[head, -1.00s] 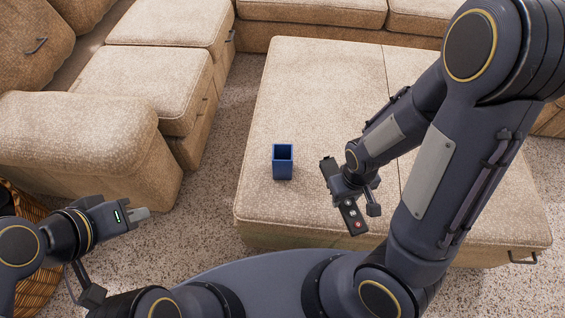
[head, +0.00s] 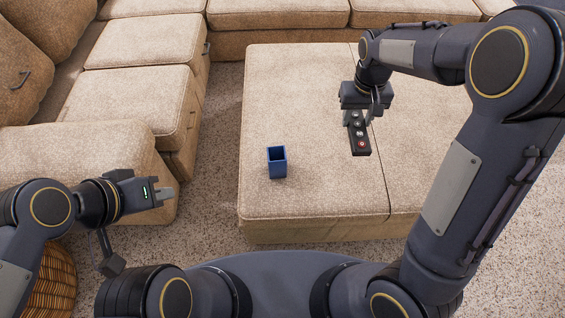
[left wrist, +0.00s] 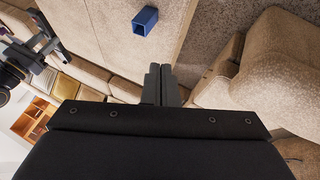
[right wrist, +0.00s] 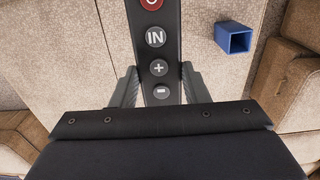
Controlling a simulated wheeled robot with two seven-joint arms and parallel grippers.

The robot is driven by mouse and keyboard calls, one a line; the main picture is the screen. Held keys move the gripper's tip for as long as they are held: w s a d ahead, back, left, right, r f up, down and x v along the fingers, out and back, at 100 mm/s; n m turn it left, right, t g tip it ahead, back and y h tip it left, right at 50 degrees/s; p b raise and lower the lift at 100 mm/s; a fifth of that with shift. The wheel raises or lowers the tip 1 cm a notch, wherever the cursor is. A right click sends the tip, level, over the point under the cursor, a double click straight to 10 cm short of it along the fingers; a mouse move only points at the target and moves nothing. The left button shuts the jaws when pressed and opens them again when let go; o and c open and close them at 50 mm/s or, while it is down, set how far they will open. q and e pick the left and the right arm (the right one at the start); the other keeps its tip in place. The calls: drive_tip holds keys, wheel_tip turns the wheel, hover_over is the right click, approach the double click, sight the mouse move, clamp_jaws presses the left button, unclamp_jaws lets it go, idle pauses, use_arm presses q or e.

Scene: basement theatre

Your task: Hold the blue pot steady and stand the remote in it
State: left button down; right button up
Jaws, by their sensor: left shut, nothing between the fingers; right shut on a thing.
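The blue pot (head: 277,163) is a small square open box standing upright on the beige ottoman (head: 310,205). It also shows in the left wrist view (left wrist: 145,21) and in the right wrist view (right wrist: 233,38). The remote (head: 358,134) is black with a red button, and my right gripper (head: 360,115) is shut on one end of it. It hangs above the ottoman, to the right of the pot and apart from it. In the right wrist view the remote (right wrist: 156,50) sits between both fingers. My left gripper (head: 163,194) is shut and empty, left of the ottoman and away from the pot.
A beige sectional sofa (head: 140,88) runs along the left and back. A wicker basket (head: 53,283) stands at the lower left. The ottoman top around the pot is clear. Speckled carpet (head: 215,150) lies between sofa and ottoman.

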sight(274, 167)
use_arm(q)
drive_tip(key=c, duration=2.1)
unclamp_jaws()
drive_tip(key=shift+c, duration=0.2)
